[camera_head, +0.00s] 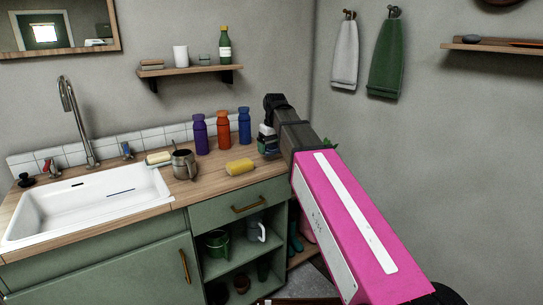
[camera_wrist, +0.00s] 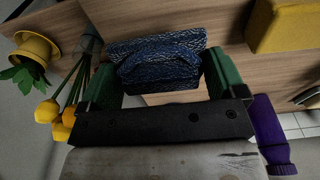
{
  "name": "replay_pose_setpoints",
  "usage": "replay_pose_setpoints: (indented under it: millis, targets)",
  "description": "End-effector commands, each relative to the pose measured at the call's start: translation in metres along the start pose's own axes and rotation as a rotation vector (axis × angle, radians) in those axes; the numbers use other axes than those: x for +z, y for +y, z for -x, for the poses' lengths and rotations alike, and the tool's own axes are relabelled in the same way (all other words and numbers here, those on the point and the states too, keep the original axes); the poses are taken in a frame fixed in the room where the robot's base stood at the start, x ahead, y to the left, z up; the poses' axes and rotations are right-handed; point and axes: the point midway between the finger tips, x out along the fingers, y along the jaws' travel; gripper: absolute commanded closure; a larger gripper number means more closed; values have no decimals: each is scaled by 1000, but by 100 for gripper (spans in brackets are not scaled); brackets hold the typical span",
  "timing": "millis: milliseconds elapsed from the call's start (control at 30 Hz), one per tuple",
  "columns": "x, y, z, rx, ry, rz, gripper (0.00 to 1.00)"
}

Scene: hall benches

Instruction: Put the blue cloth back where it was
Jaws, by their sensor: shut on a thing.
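The blue cloth (camera_wrist: 158,62) is dark blue with a pale woven pattern and looks folded. In the wrist view it sits between the two green fingers of my gripper (camera_wrist: 163,76), which is shut on it. Below it is the wooden counter (camera_wrist: 210,18); I cannot tell whether the cloth touches it. In the head view my gripper (camera_head: 267,138) is over the right end of the counter (camera_head: 130,190), to the right of the blue bottle (camera_head: 244,126). My gripper and arm mostly hide the cloth there.
A yellow sponge (camera_head: 240,167), a metal jug (camera_head: 184,164), a purple bottle (camera_head: 200,134) and an orange bottle (camera_head: 223,131) stand left of my gripper. A sink (camera_head: 90,203) is further left. A yellow pot (camera_wrist: 37,47) and yellow flowers (camera_wrist: 50,113) show in the wrist view. Grey (camera_head: 345,55) and green towels (camera_head: 388,60) hang behind.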

Motion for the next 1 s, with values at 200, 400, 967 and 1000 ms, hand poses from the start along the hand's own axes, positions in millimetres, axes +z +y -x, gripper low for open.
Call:
replay_pose_setpoints:
  millis: [200, 400, 967, 1000]
  targets:
    - [3, 0, -24, -1, -1, 0, 30]
    - [4, 0, -38, 0, 1, 1, 30]
    - [4, 0, -37, 0, 1, 1, 0]
    - [4, 0, -36, 0, 1, 1, 0]
